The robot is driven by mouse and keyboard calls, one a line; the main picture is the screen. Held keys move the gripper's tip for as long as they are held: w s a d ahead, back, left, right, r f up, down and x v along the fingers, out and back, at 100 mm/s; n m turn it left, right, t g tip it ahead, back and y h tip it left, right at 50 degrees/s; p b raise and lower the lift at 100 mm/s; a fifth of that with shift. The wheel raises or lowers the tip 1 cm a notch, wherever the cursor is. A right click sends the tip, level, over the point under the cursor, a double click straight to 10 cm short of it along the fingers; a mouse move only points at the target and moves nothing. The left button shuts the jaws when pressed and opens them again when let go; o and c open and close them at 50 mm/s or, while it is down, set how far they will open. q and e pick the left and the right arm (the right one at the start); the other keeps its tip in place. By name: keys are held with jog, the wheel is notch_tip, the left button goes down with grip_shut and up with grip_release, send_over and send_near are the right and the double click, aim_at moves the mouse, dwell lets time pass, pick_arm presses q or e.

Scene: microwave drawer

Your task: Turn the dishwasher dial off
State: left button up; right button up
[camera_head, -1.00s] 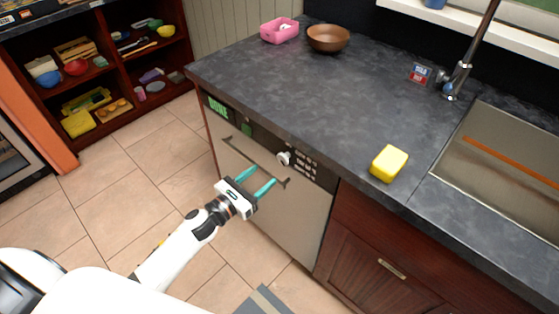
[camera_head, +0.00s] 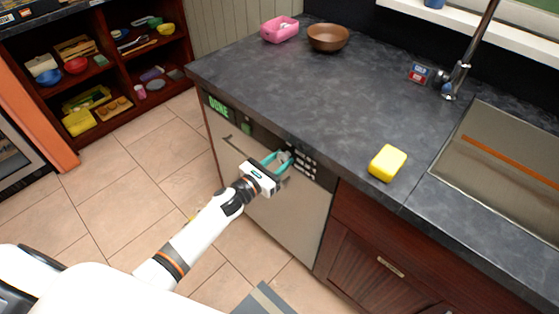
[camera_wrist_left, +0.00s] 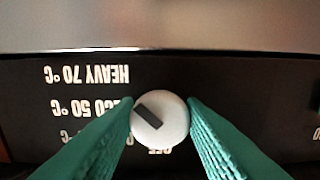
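The dishwasher (camera_head: 290,222) has a grey front and a black control strip under the counter. Its white round dial (camera_wrist_left: 160,118) shows in the left wrist view with a dark slanted mark. Upside-down labels read HEAVY 70 °C and a 50 °C setting; a label below the dial is mostly hidden. My left gripper (camera_head: 279,159) is at the control strip, its teal fingers on either side of the dial and seemingly touching it. In the head view the fingers partly hide the dial. My right gripper is not in view.
The dishwasher handle (camera_head: 240,148) lies just below the control strip, near my left gripper. A green DONE display (camera_head: 218,107) is at the strip's left. A yellow sponge (camera_head: 388,163) lies on the counter above. Floor tiles (camera_head: 130,180) to the left are clear.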

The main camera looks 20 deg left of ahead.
pick_arm(q)
jog(key=c, duration=0.3)
jog(key=shift+c, duration=0.2)
